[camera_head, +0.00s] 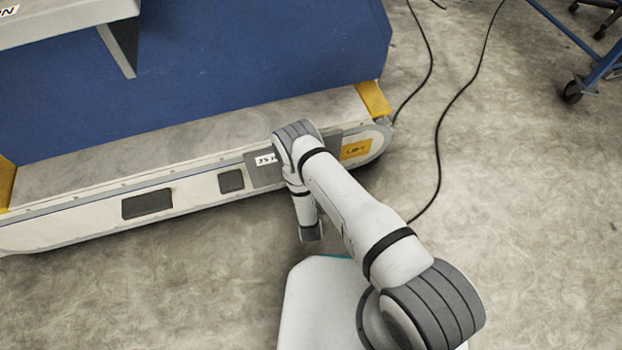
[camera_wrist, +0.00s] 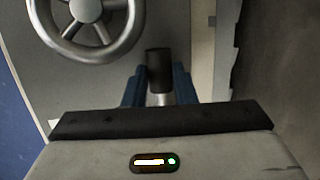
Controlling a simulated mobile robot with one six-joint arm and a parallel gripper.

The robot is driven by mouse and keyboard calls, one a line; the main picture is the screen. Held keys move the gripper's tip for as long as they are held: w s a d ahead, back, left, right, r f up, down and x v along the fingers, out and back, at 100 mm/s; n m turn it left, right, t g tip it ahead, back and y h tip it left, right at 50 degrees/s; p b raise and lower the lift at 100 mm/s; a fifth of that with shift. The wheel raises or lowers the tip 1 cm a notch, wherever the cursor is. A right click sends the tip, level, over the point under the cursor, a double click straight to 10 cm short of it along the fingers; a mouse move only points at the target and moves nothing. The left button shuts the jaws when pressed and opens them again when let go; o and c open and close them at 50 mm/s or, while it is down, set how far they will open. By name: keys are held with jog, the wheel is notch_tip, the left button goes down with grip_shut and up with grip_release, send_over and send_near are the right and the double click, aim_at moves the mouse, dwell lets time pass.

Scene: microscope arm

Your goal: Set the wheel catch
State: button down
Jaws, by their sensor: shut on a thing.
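In the wrist view, the two blue fingers of my gripper (camera_wrist: 160,98) are shut on a dark, blocky knob (camera_wrist: 159,62). A short pale metal stem (camera_wrist: 161,99) shows between the fingers below the knob. The knob appears to be the catch's handle, but its base and how the catch sits are hidden. In the head view, my arm covers this spot, and the wheel and knob do not show.
A long machine with a blue body (camera_head: 230,60) and a pale base rail (camera_head: 85,228) stands ahead, with yellow corner blocks (camera_head: 374,99). Black cables (camera_head: 440,130) lie on the floor at right. A blue wheeled frame (camera_head: 598,70) stands far right. Open floor lies between.

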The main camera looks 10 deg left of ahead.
dwell(0.4)
jog(key=c, duration=1.2)
grip_release()
jog(key=shift+s, duration=0.15)
